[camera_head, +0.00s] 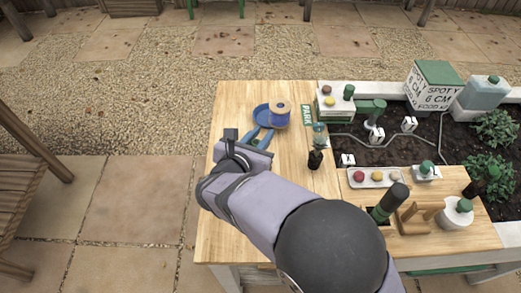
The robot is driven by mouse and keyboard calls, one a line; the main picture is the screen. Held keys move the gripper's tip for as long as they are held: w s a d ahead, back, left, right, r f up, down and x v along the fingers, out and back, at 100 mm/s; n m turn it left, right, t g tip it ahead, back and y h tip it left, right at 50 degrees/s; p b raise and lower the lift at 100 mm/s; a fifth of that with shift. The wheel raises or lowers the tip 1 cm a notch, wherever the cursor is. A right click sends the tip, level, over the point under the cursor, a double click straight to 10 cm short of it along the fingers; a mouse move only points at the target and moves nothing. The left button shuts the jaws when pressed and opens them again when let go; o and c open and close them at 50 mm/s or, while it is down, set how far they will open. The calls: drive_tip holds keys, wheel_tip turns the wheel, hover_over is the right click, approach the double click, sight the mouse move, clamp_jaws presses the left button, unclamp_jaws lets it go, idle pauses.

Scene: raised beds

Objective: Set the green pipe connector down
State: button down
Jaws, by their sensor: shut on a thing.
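My gripper (244,149) is over the left part of the wooden tabletop (230,225), pointing away from the camera. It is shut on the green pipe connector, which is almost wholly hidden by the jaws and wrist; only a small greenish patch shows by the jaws. Whether it touches the table cannot be told. A blue hand tool (266,138) lies just beyond and to the right of the jaws. Another green pipe-like piece (376,108) stands over the soil at the right.
A blue dish (261,115) and a spool (280,113) sit behind the jaws. A small dark bottle (315,160) stands to the right. A tray of coloured knobs (374,178) and a wooden rack (414,218) are further right. The table's front left is clear.

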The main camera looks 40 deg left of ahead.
drive_tip(key=shift+f, duration=2.7)
drive_tip(key=shift+f, duration=0.15)
drive_tip(key=c, duration=1.5)
unclamp_jaws()
drive_tip(key=shift+c, duration=0.2)
drive_tip(key=shift+r, duration=0.25)
drive_tip(key=v, duration=1.2)
drive_tip(key=shift+b, duration=0.3)
